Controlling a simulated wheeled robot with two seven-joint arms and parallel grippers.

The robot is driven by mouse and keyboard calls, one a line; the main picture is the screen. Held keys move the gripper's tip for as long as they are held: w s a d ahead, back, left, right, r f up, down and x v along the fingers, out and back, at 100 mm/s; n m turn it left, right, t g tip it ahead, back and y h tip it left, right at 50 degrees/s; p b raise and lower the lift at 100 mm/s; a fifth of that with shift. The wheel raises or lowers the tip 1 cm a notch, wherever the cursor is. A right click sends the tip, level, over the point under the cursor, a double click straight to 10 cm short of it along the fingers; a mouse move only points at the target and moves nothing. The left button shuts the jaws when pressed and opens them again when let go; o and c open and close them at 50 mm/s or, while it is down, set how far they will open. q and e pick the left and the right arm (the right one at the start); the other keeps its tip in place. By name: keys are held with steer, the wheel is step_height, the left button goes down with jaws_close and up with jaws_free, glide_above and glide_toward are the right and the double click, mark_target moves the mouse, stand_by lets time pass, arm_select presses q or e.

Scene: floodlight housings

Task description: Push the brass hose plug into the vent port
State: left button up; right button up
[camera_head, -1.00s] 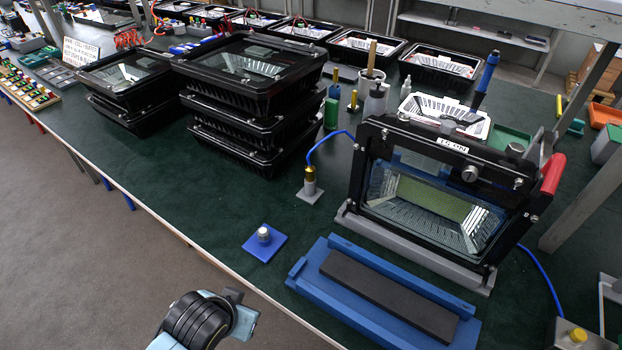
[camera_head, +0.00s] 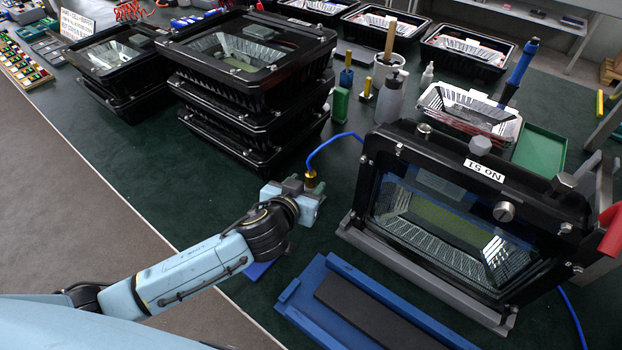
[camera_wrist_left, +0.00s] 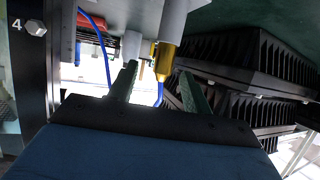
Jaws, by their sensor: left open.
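The brass hose plug (camera_head: 311,180), with a blue hose, stands upright at its small grey stand, just left of the black floodlight housing (camera_head: 400,150) marked No 51. My left gripper (camera_head: 312,190) is low at the plug, partly covering it and the stand. In the left wrist view the brass plug (camera_wrist_left: 166,60) shows between the two green fingers of my open gripper (camera_wrist_left: 158,85); I cannot tell whether they touch it. The housing sits tilted in a grey cradle. I cannot make out for sure which fitting on it is the vent port. My right gripper is not in view.
A blue tray with a dark pad (camera_head: 365,312) lies in front of the housing. A stack of black housings (camera_head: 245,90) stands behind my left gripper. My arm mostly hides a blue plate (camera_head: 258,270).

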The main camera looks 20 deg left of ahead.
mark_target(308, 180)
arm_select(q)
steer(key=shift+x, duration=1)
steer(key=x, duration=0.2)
steer(key=b+x, duration=0.1)
steer(key=shift+w+a+f, duration=0.15)
steer(key=shift+a+f, duration=0.05)
steer(key=shift+a, duration=0.05)
steer(key=shift+w+f, duration=0.3)
steer(key=shift+w, duration=0.3)
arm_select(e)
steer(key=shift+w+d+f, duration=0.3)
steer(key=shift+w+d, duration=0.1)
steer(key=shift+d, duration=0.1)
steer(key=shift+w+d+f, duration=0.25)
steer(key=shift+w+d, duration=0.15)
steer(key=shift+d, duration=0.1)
arm_select(q)
jaws_close()
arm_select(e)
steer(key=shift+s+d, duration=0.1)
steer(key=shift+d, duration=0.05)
arm_select(q)
steer(key=shift+r, duration=0.1)
